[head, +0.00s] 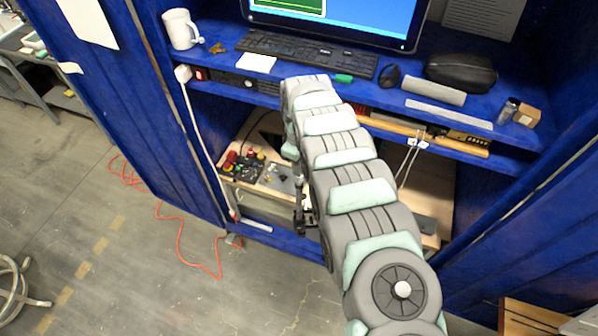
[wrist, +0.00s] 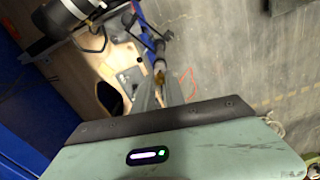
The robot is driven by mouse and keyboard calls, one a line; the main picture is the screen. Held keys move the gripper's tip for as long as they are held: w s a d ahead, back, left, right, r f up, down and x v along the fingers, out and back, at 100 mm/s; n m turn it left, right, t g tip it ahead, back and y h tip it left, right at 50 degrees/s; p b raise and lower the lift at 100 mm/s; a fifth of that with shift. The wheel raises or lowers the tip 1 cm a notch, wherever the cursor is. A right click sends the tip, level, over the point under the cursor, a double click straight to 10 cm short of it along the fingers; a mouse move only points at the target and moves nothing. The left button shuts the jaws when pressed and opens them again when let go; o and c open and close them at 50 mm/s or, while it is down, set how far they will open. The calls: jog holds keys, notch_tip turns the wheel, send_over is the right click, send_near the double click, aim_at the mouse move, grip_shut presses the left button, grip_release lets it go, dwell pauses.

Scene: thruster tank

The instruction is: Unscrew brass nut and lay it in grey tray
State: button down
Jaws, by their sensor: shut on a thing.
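My gripper (wrist: 160,78) points down past the front edge of the lower shelf. Its two grey fingers are shut on a small brass-coloured piece, which looks like the brass nut (wrist: 160,70), at their tips. A pale grey rod-like part lies just beyond it in the wrist view; I cannot tell whether the nut is still threaded on anything. In the head view my gripper (head: 301,215) is small and dark, and the nut cannot be made out. A grey plate (head: 280,178) with small dark parts lies on the lower shelf; I cannot tell whether it is the grey tray.
A control box with red and black knobs (head: 242,165) stands left of the plate. The blue upper shelf holds a keyboard (head: 305,58), a white mug (head: 180,29) and a black pouch (head: 460,74). An orange cable (head: 181,235) lies on the open floor at left.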

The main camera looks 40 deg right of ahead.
jog(key=shift+r+p, duration=1.1)
jog(key=shift+r, duration=1.6)
